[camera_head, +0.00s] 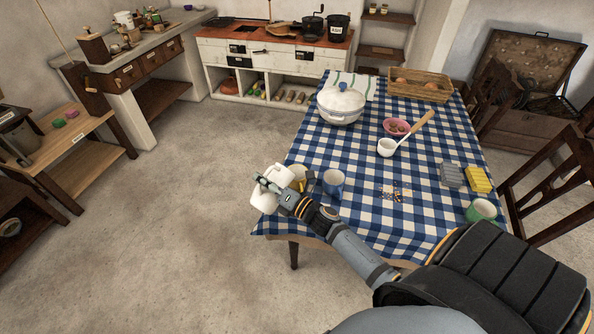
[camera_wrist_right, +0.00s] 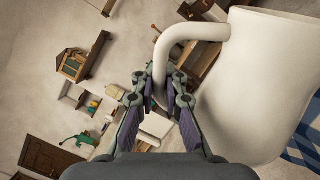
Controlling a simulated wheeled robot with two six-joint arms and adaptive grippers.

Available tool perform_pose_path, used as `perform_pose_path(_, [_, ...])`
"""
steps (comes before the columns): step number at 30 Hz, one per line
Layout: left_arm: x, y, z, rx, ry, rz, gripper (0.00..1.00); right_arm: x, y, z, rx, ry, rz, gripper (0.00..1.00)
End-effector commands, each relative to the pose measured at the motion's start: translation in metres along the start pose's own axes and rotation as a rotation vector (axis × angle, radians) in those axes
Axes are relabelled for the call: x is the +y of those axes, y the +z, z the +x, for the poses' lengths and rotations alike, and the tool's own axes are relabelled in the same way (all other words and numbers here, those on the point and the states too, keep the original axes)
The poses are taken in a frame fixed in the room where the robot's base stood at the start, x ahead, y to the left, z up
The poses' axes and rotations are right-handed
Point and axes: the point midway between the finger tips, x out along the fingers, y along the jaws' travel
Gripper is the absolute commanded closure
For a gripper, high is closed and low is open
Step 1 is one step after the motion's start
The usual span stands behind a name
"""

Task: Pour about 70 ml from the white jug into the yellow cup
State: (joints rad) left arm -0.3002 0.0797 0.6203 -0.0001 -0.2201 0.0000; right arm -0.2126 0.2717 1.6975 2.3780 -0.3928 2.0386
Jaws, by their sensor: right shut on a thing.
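The white jug (camera_head: 265,200) is at the table's near-left corner, above the floor side of the cloth edge. My right gripper (camera_head: 284,196) is shut on its handle. In the right wrist view the jug (camera_wrist_right: 258,85) fills the right side, and its curved handle runs down between the fingers (camera_wrist_right: 160,92). The jug's exact tilt and its contents cannot be told. The yellow cup (camera_head: 299,185) stands on the cloth just right of the jug, partly hidden by the jug and gripper. The inside of the cup is not clear. My left gripper is not in view.
A blue mug (camera_head: 333,183) stands close to the right of the yellow cup. Small scattered bits (camera_head: 394,194), a ladle (camera_head: 388,147), a pink bowl (camera_head: 397,127), a white pot (camera_head: 341,106), a yellow sponge (camera_head: 478,181) and a green cup (camera_head: 481,211) are also on the checked tablecloth (camera_head: 350,220).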

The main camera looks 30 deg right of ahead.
Motion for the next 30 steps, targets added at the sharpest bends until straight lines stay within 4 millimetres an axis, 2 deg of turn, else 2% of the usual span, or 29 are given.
perform_pose_path(30, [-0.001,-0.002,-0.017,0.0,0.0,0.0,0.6,0.01,0.022,0.002,-0.022,0.005,0.145,1.0])
